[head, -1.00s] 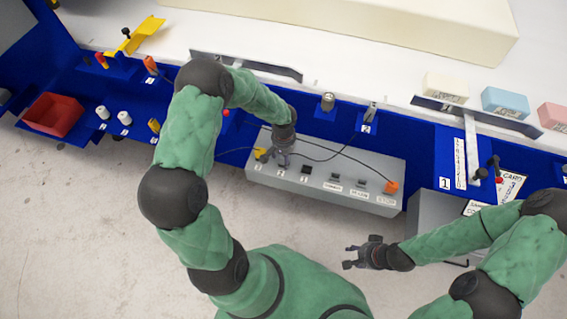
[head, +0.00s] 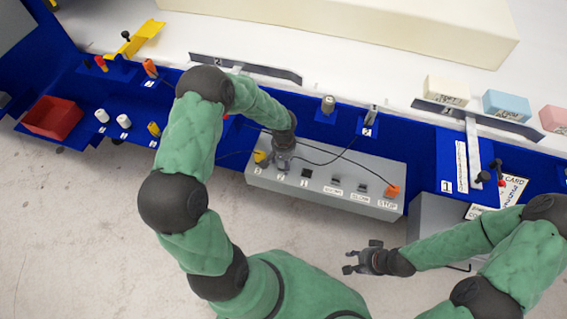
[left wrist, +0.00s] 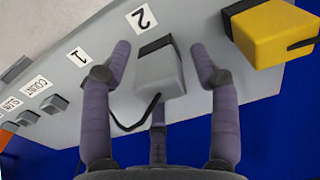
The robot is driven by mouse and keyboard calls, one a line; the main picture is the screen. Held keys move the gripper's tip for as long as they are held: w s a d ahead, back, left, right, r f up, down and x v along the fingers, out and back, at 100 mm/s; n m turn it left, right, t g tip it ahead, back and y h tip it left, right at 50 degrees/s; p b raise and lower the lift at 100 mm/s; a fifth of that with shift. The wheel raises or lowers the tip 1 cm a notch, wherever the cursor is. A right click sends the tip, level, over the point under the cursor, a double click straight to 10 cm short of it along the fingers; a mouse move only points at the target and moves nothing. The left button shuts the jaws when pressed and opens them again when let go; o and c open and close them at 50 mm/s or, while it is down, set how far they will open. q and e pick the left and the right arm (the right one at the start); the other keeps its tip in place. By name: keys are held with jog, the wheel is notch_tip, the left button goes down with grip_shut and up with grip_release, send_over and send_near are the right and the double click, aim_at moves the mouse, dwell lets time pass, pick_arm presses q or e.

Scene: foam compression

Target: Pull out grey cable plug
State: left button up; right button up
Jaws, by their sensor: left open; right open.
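The grey cable plug (left wrist: 159,72) sits at the socket marked 2 on the grey control box (head: 330,193). Its black cable comes off its near end in the left wrist view. My left gripper (left wrist: 163,60) is open, with its fingers on either side of the plug and a gap to each side. My right gripper (head: 350,258) is open and empty over the floor in front of the box.
A yellow plug (left wrist: 268,32) sits close beside the grey plug; it also shows in the head view (head: 260,156). An orange STOP button (head: 391,191) is at the box's right end. A red bin (head: 53,117) stands at the left.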

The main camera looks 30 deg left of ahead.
pick_arm(q)
grip_shut()
jog(key=shift+r, duration=0.25)
jog(key=shift+r+p, duration=2)
jog(key=shift+r, duration=0.8)
